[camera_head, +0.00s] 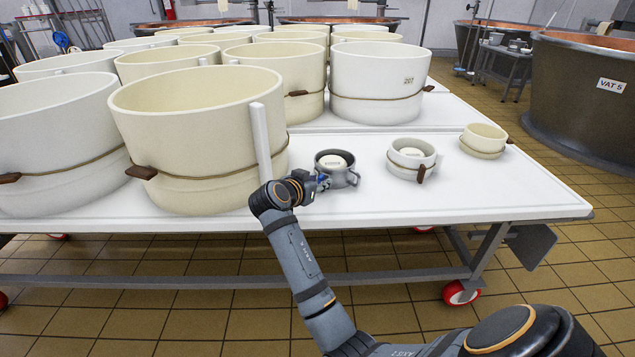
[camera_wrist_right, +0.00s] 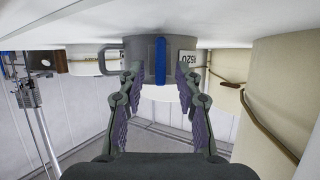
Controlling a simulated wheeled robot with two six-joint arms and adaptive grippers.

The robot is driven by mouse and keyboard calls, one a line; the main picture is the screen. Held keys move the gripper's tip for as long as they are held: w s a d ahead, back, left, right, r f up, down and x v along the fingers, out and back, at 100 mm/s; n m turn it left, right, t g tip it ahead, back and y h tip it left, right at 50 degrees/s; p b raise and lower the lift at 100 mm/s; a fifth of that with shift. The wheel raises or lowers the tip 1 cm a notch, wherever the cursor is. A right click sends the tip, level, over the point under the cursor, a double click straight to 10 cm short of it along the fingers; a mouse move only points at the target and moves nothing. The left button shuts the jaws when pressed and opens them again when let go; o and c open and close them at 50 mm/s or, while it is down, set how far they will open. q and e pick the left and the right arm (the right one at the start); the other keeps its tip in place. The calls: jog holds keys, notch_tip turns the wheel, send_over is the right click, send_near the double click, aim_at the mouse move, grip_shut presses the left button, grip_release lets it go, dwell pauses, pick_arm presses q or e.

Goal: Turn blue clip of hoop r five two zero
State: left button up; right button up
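The small grey hoop (camera_head: 350,180) stands on the white table, holding a pale round piece (camera_head: 333,160). In the right wrist view, which looks upside down, the grey hoop (camera_wrist_right: 140,48) has side handles and a label (camera_wrist_right: 188,59) that seems to read R520. Its blue clip (camera_wrist_right: 160,60) is a narrow upright bar on the side facing my gripper. My right gripper (camera_wrist_right: 160,80) is open, its fingertips on either side of the clip; I cannot tell if they touch. In the head view my right gripper (camera_head: 319,183) is at the hoop's near left side, hiding the clip partly. My left gripper is not in view.
Two small pale hoops (camera_head: 398,172) (camera_head: 482,147) stand to the right on the white table (camera_head: 480,195). A large cream hoop (camera_head: 190,110) and a thin white upright bar (camera_head: 260,140) are close on the left. The table front right is clear.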

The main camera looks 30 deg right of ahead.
notch_tip(320, 180, up, 10)
dwell(0.5)
dwell(0.3)
